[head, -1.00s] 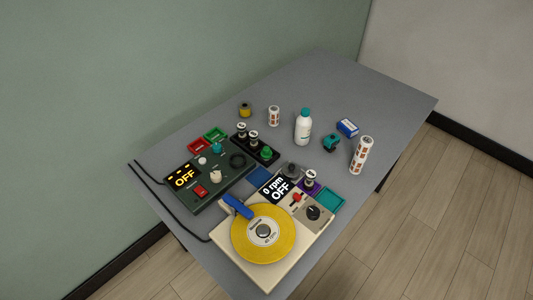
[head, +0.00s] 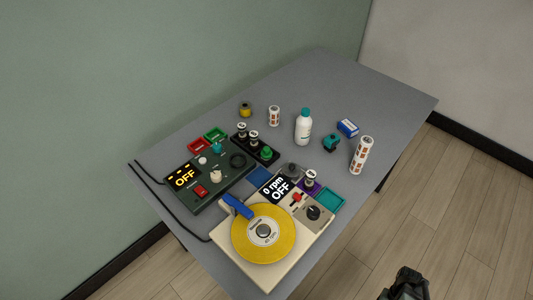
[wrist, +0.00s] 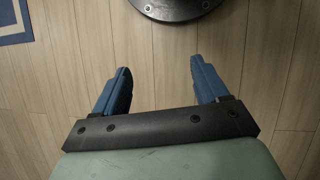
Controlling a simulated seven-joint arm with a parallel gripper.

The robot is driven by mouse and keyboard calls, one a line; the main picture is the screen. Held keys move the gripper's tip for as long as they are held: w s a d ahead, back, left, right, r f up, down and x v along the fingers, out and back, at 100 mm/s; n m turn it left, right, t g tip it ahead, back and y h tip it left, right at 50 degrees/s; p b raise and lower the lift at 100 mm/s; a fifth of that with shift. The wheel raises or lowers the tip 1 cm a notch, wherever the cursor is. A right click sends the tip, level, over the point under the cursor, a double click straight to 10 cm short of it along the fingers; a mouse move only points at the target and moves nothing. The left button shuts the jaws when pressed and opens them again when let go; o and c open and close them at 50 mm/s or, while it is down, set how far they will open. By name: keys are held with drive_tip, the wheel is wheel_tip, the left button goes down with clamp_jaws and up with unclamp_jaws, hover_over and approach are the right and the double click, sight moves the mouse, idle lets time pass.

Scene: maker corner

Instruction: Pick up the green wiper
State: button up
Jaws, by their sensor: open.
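A small green-topped piece (head: 266,152) stands at the near right end of the black rack (head: 271,160) on the grey table; it looks like the green wiper, but it is too small to be sure. Two pieces with white tops (head: 253,136) stand beside it in the rack. My gripper (wrist: 160,76) is open and empty in the wrist view, its blue fingers apart over the bare floor. In the head view a dark part of my arm (head: 405,286) shows at the bottom edge, off the table and well away from the rack.
A turntable device (head: 285,262) with a yellow disc and a dark green control box (head: 202,199) fill the table's near part. A white bottle (head: 303,128), a teal item (head: 331,143) and a patterned cylinder (head: 362,155) stand right of the rack. The table's far end is clear.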

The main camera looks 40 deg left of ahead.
drive_tip(key=w+a+r+n+t+h, duration=0.1)
drive_tip(key=w+a+r+t, duration=0.1)
drive_tip(key=w+a+r, duration=0.5)
drive_tip(key=w+r+t+h, duration=0.15)
drive_tip(key=w+r, duration=0.25)
drive_tip(key=w, duration=0.7)
drive_tip(key=w+a+r+n+t, duration=0.1)
drive_tip(key=w+a+r+t, duration=0.1)
drive_tip(key=w+a+r, duration=0.5)
drive_tip(key=w+a+r+t, duration=0.1)
drive_tip(key=w+a+r, duration=0.3)
drive_tip(key=r, duration=0.3)
drive_tip(key=w+a+r+n+t, duration=0.1)
drive_tip(key=w+a+r, duration=0.3)
drive_tip(key=r, duration=0.3)
drive_tip(key=w+a+r+t, duration=0.2)
drive_tip(key=w+a+r, duration=0.25)
drive_tip(key=r, duration=0.25)
drive_tip(key=s+a+r+n, duration=0.1)
drive_tip(key=s+a+r, duration=0.1)
drive_tip(key=a+r, duration=0.4)
wheel_tip(320, 180, up, 4)
drive_tip(key=n+g+y, duration=0.4)
drive_tip(key=n+g, duration=0.1)
drive_tip(key=n, duration=0.5)
hover_over(266, 147)
drive_tip(key=shift+f, duration=6.8)
drive_tip(key=shift+c, duration=0.2)
